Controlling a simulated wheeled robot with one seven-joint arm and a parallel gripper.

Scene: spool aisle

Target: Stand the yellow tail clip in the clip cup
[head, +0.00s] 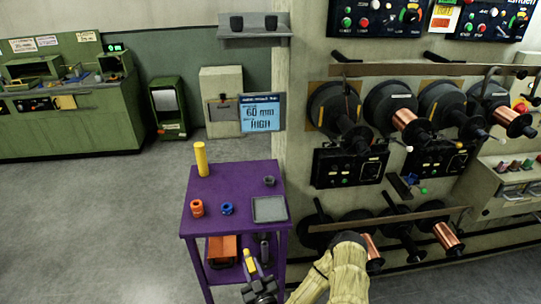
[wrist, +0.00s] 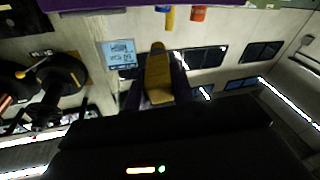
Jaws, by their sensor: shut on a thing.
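My gripper (head: 255,276) is low in front of the purple cart in the head view. It is shut on the yellow tail clip (head: 250,261), which points up from the jaws, slightly tilted. In the wrist view the clip (wrist: 158,76) stands out between the two dark fingers (wrist: 156,92). A small dark grey cup (head: 269,181), which looks like the clip cup, stands on the cart's top at the back right. The clip is apart from it and below the level of the top.
The purple cart (head: 236,172) also carries a tall yellow cylinder (head: 201,160), an orange ring-shaped piece (head: 197,208), a blue one (head: 227,208) and a grey tray (head: 268,209). An orange bin (head: 222,248) sits on its lower shelf. Wire spools (head: 404,119) line the right wall. Floor at left is clear.

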